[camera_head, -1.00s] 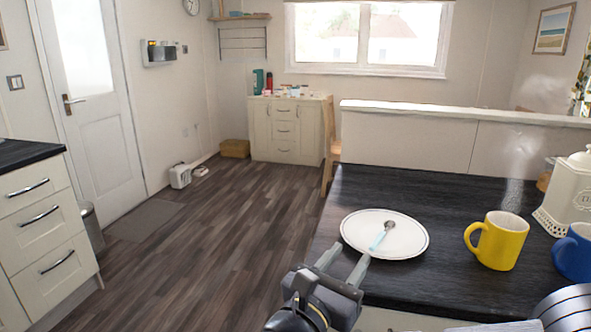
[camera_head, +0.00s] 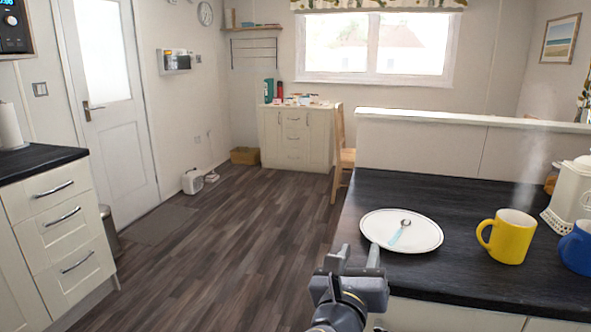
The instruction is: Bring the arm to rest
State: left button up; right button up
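My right gripper (camera_head: 358,257) shows at the bottom centre, at the front left edge of the dark counter. Its two fingers stand apart with nothing between them, so it is open and empty. Just beyond it a white plate (camera_head: 428,239) lies on the counter, with a spoon with a light blue handle (camera_head: 399,234) on it. The fingertips are close to the plate's near edge; whether they touch it I cannot tell. My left gripper is not in view.
A drawer unit (camera_head: 60,225) stands at left. A wooden chair (camera_head: 340,155) is beyond the counter. The wooden floor (camera_head: 215,250) between is clear.

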jog(key=s+d+f+n+g+y, duration=0.35)
jog(key=s+f+n, duration=0.35)
jog(key=n, duration=0.5)
jog(key=s+d+f+n+g+y, duration=0.3)
jog(key=s+f+n+g+y, duration=0.1)
jog(key=s+n, duration=0.6)
jog(key=s+d+f+n+g+y, duration=0.35)
jog(key=s+f+n, duration=0.25)
jog(key=n, duration=0.7)
notch_tip(320, 180, up, 18)
jog(key=s+p, duration=0.1)
jog(key=p, duration=1.7)
jog(key=shift+a+f+n+g+h, duration=0.2)
jog(key=shift+n+g+h, duration=0.1)
jog(key=shift+g, duration=0.1)
jog(key=shift+s, duration=0.1)
